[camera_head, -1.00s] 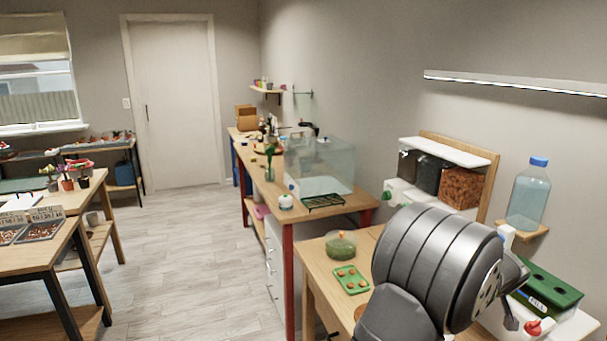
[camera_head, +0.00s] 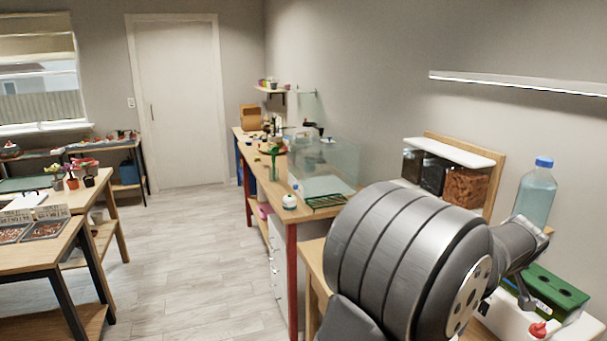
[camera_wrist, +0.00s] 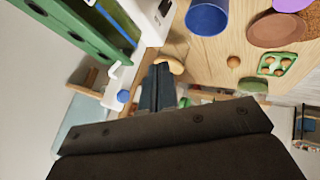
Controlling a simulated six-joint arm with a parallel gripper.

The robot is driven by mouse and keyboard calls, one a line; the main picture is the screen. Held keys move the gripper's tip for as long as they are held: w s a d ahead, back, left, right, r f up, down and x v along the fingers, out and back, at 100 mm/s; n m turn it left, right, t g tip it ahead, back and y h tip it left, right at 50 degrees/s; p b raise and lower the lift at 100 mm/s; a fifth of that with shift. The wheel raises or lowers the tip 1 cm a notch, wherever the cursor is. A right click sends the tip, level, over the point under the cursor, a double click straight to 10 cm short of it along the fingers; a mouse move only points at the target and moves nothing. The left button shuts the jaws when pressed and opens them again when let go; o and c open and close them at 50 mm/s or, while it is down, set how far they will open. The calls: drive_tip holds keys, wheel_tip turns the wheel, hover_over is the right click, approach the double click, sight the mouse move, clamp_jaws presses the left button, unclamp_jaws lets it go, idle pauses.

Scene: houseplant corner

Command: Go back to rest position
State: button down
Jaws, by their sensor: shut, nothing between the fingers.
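My gripper (camera_wrist: 162,70) shows in the wrist view as two dark fingers side by side, shut with nothing between them. They are over the edge of a wooden table (camera_wrist: 200,58), beside a small tan rounded object (camera_wrist: 172,63); I cannot tell whether they touch it. In the head view my grey arm fills the right foreground and hides much of the near table.
In the wrist view a blue cup (camera_wrist: 207,15), a brown saucer (camera_wrist: 277,30) and a green tray (camera_wrist: 278,64) stand on the table. In the head view a green-lidded box (camera_head: 550,292) and a water bottle (camera_head: 536,192) stand beside my arm. The floor (camera_head: 195,240) at left is clear.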

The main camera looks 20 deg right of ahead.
wheel_tip(320, 180, up, 12)
drive_tip(key=w+a+n+g, duration=0.1)
drive_tip(key=w+a+n, duration=0.3)
drive_tip(key=a, duration=0.5)
drive_tip(key=w+a+n+g+h, duration=0.1)
drive_tip(key=w+a+n+g, duration=0.1)
drive_tip(key=w+a+n, duration=0.3)
drive_tip(key=w+a+n+g+h, duration=0.1)
drive_tip(key=w+a+n, duration=0.3)
drive_tip(key=a, duration=0.9)
drive_tip(key=shift+w+a+f+n+g, duration=0.15)
drive_tip(key=shift+a+f+n+g, duration=0.25)
drive_tip(key=shift+n, duration=0.8)
drive_tip(key=shift+d, duration=0.1)
